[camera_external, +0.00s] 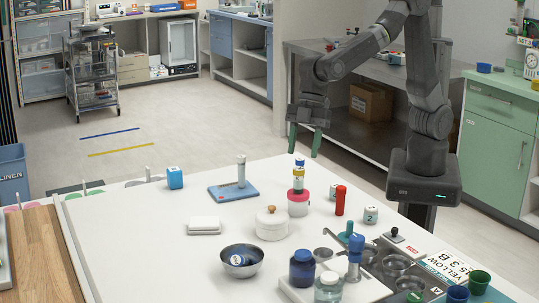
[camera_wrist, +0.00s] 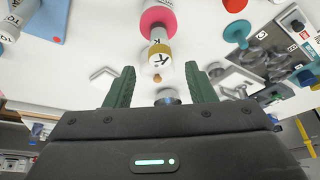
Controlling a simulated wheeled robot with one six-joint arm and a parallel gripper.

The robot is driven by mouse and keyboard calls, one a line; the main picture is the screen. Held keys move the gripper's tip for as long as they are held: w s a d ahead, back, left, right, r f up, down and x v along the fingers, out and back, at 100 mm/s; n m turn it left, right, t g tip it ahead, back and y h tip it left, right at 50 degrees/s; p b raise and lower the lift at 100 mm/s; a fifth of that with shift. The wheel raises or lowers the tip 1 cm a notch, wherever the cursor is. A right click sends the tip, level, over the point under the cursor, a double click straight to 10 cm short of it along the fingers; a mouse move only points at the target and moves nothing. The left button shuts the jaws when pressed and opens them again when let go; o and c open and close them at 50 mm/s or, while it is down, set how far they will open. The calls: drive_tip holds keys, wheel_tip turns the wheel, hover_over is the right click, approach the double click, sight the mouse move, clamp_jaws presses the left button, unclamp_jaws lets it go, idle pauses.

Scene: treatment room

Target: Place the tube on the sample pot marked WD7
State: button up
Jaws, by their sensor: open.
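My gripper (camera_external: 305,148) is open and empty, fingers pointing down, in the air above the table's far edge. Its green fingers also show in the wrist view (camera_wrist: 156,80). No mark WD7 is readable. A white tube-like piece with a yellow band and blue top (camera_external: 298,175) stands upright on a pot with a pink lid (camera_external: 298,208). In the wrist view this piece shows a letter K (camera_wrist: 158,48), beyond the fingers and apart from them. I cannot tell which one the task means.
A cream lidded pot (camera_external: 272,224), steel bowl (camera_external: 242,260), red cylinder (camera_external: 340,200) and white numbered block (camera_external: 371,214) stand nearby. Blue jars (camera_external: 302,268) and a metal tray (camera_external: 398,268) crowd the near right. The white table's left part (camera_external: 130,240) is clear.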

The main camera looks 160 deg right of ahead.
drive_tip(key=v, duration=0.4)
